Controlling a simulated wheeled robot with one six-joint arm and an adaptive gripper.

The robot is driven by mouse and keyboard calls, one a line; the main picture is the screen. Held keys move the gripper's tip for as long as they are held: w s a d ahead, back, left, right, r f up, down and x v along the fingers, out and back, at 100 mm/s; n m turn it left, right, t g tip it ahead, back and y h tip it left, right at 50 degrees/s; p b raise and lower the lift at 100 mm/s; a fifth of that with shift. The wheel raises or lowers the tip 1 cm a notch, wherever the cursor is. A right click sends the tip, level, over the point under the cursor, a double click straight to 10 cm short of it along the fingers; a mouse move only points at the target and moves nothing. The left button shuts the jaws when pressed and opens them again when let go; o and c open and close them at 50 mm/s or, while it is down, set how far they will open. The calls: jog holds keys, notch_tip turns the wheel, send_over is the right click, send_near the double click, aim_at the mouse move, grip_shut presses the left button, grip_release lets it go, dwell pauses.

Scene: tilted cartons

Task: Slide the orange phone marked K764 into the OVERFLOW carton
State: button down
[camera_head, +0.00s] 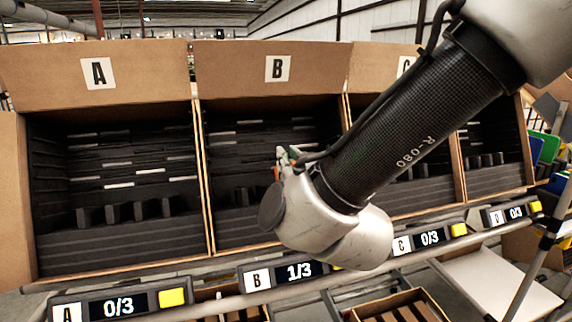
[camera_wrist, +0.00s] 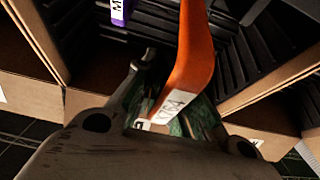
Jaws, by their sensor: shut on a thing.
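An orange phone (camera_wrist: 196,58) stands tilted between the fingers of my gripper (camera_wrist: 170,95) in the wrist view. A white label near its lower end is partly visible, too slanted to read surely. My gripper is shut on this phone. In the head view my gripper (camera_head: 286,165) is in front of carton B (camera_head: 270,62), mostly hidden by my wrist; only a sliver of orange shows there. A purple phone (camera_wrist: 121,10) with a white label starting with M is in the black insert, left of the orange phone. I see no carton labelled OVERFLOW.
Carton A (camera_head: 150,70) is left of B, and carton C (camera_head: 385,62) is right, partly behind my arm. Displays read A 0/3 (camera_head: 118,306), B 1/3 (camera_head: 299,271), C 0/3 (camera_head: 429,237) and D 0/3 (camera_head: 515,212). Cardboard walls (camera_wrist: 40,40) flank the gripper.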

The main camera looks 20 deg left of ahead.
jog(key=shift+s+d+r, duration=0.55)
jog(key=shift+s+r, duration=0.05)
jog(key=shift+s, duration=0.25)
jog(key=shift+s+d+r, duration=0.5)
jog(key=shift+s+r, duration=0.1)
jog(key=shift+s, duration=0.3)
jog(key=shift+s+d+r, duration=0.55)
jog(key=shift+s+r, duration=0.05)
jog(key=shift+s, duration=0.25)
jog(key=shift+s, duration=0.1)
